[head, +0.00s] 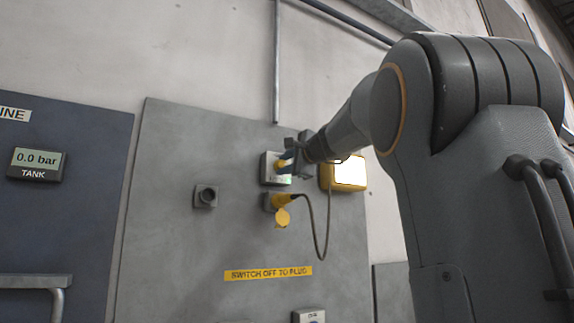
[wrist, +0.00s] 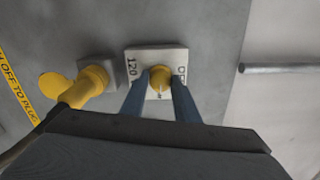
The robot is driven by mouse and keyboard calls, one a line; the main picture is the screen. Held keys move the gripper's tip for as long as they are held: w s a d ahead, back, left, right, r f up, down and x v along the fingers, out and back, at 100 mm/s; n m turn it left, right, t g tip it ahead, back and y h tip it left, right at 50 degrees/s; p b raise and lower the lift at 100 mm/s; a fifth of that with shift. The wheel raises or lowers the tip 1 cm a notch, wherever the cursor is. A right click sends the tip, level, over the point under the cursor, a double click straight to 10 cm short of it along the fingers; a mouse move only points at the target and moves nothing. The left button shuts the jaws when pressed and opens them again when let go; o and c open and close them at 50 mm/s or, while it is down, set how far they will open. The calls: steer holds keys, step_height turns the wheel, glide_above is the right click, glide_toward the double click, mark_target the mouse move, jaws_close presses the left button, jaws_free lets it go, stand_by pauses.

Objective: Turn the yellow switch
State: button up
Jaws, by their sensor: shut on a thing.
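The yellow switch (wrist: 160,78) is a round knob on a pale plate (wrist: 142,58) marked "120" and what looks like "OFF". In the wrist view my gripper (wrist: 160,85) has its two blue-grey fingers on either side of the knob, shut on it. In the head view the switch (head: 281,164) shows as a small yellow spot on its light box, and my gripper (head: 290,160) reaches it from the right. The fingers hide part of the knob and plate in both views.
Below the switch a yellow plug (head: 283,201) with a hanging cap sits in a socket; its cable loops right to a yellow box (head: 345,173) with a bright face. A label (head: 268,273) reads "SWITCH OFF TO PLUG". A small grey fitting (head: 205,196) is left.

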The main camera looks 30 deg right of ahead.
steer(key=shift+r, duration=0.25)
steer(key=o, duration=0.9)
steer(key=shift+o, duration=0.5)
steer(key=shift+f, duration=0.1)
steer(key=s+b, duration=0.3)
steer(key=s, duration=0.4)
steer(key=shift+s+d+f, duration=0.15)
steer(key=shift+s+f, duration=0.05)
steer(key=shift+s, duration=0.15)
